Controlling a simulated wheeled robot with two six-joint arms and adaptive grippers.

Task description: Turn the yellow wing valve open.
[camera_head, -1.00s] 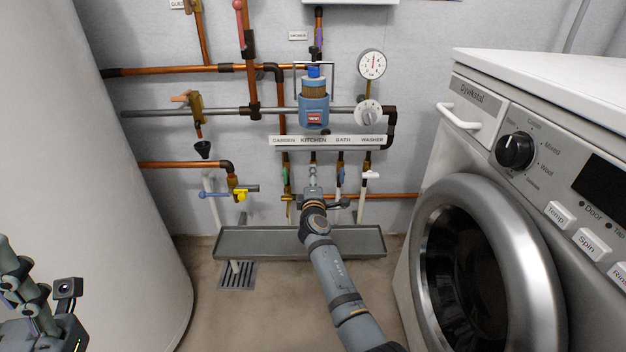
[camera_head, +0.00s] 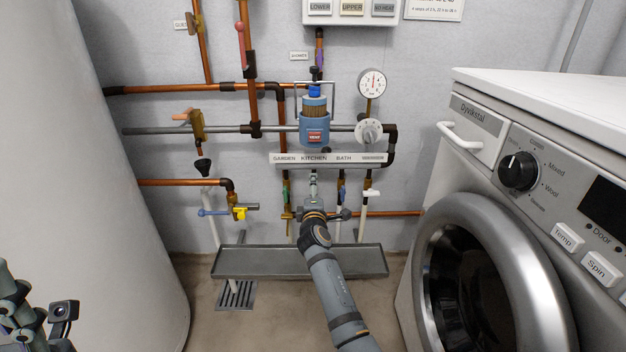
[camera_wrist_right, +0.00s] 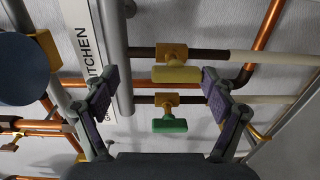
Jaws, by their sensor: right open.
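The yellow wing valve (camera_wrist_right: 176,74) shows in the right wrist view, a flat handle on a brass body on a pipe, beside the KITCHEN end of the label board. In the head view my right gripper (camera_head: 313,188) is below the KITCHEN label and hides the yellow wing valve. Only part of my left arm shows at the lower left; its fingers are not seen.
A green valve (camera_wrist_right: 170,125) sits on the neighbouring pipe, close to my right gripper. The label board (camera_head: 325,159) and blue filter (camera_head: 314,130) are above. A grey trough (camera_head: 300,262) lies below. The washing machine (camera_head: 480,250) stands right. Another yellow part (camera_head: 240,213) is on the left pipe.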

